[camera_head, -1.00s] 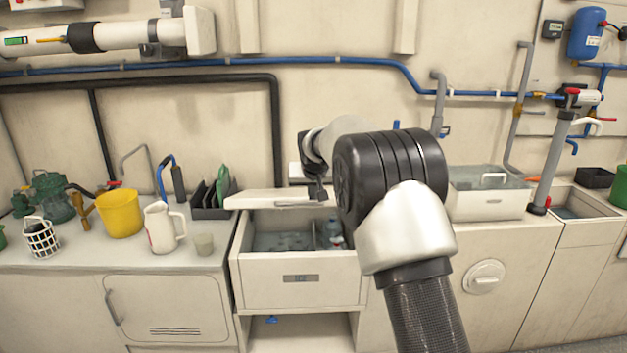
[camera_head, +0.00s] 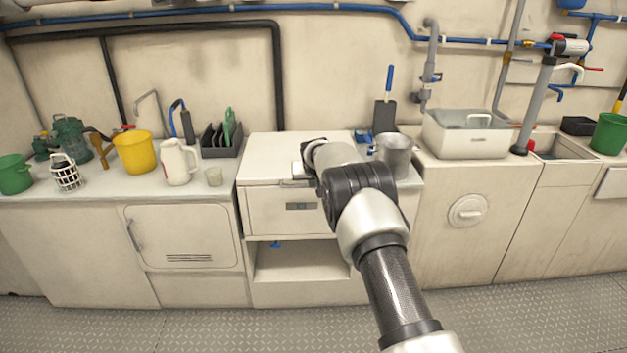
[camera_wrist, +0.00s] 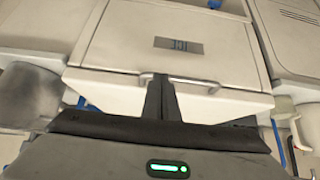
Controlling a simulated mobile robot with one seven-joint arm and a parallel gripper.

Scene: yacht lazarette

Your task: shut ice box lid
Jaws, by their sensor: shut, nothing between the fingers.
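The ice box (camera_head: 262,212) is a cream, box-fronted unit with a small grey label, set into the counter. Its cream lid (camera_head: 272,150) lies down flat over the box, and no opening into the inside shows. In the wrist view the lid (camera_wrist: 235,106) meets the top of the front panel (camera_wrist: 130,40), and a bar handle (camera_wrist: 200,84) runs along the lid's front edge. My gripper (camera_head: 298,172) is at the lid's front edge, fingers together and empty. In the wrist view the fingertips (camera_wrist: 160,78) overlap the handle's middle; I cannot tell if they touch.
A metal pot (camera_head: 394,158) stands right of the lid, near my arm. An open shelf (camera_head: 295,262) is below the box. The floor in front is clear.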

